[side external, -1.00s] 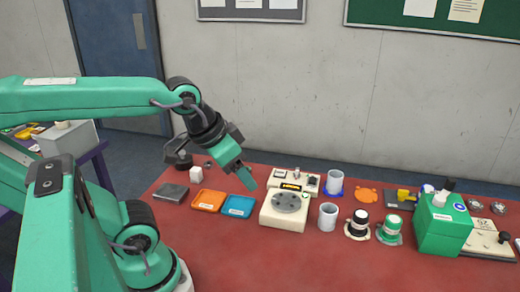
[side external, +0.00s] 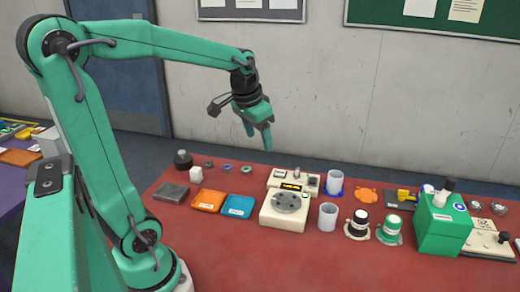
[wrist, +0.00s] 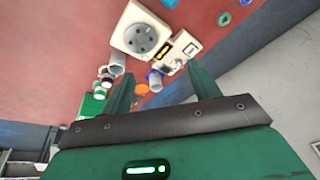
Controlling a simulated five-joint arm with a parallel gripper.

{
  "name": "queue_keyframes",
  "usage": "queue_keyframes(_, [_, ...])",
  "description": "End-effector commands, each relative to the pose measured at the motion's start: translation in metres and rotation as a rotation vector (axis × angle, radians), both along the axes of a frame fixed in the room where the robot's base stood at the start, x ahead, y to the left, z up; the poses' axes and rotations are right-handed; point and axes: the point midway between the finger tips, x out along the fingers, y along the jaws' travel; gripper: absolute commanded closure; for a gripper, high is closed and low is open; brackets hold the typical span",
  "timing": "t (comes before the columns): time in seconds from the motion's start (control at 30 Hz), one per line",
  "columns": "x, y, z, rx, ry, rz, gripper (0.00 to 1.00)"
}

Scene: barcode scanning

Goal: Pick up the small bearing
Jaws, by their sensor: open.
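The teal ring also shows at the top of the wrist view (wrist: 224,19). My gripper (side external: 258,142) is raised above the back of the table, fingers pointing down, apart from the rings. It is open and empty; both fingers show in the wrist view (wrist: 163,72).
Orange (side external: 208,200) and blue (side external: 238,206) trays lie in front of the rings. A cream turntable unit (side external: 285,211), cups and a green box (side external: 442,226) stand to the right.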

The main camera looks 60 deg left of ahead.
Motion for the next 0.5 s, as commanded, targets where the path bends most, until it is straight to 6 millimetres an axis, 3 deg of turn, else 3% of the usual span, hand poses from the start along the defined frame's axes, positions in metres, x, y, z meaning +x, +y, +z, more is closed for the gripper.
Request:
queue_keyframes(0.2, [0.023,0.050,-0.019,-0.008,0.064,0.036,0.39])
queue_keyframes(0.5, [0.042,0.124,-0.057,-0.030,0.142,0.077,0.39])
